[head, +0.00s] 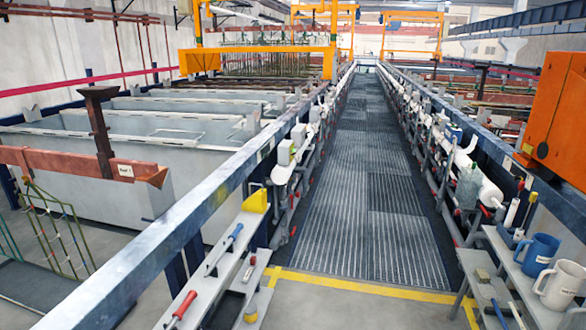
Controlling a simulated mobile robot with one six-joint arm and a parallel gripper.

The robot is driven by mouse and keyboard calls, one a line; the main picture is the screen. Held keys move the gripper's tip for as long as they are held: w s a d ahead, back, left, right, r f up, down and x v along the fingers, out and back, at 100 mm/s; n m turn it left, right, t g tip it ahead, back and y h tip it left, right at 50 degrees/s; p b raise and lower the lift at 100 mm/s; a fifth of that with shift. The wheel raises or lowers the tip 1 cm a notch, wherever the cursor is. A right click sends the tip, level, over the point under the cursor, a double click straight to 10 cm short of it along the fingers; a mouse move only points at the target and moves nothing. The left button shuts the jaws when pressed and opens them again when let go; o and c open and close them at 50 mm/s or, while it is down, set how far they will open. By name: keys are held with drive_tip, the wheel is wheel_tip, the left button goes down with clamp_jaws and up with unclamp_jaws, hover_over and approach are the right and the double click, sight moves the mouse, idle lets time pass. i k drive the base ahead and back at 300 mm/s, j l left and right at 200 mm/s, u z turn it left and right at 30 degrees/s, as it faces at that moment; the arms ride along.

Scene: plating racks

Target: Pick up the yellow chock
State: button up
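A yellow wedge-shaped chock (257,201) sits at the far end of a narrow pale shelf (212,284) on the left of the walkway. Its sloped side faces left, and nothing covers it in the head view. My gripper is not in view.
A right bench holds a blue mug (540,254) and white mug (560,284). The grated walkway (365,200) between is clear.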

sight(256, 203)
drive_tip(key=i, duration=0.8)
drive_tip(key=i+l, duration=0.15)
drive_tip(key=i, duration=0.7)
drive_tip(key=i+u, duration=0.1)
drive_tip(key=i, duration=0.7)
drive_tip(key=i+j+u, duration=0.15)
drive_tip(key=i+u, duration=0.55)
drive_tip(key=u, duration=0.15)
drive_tip(key=i+u, duration=0.45)
drive_tip(key=k, duration=0.1)
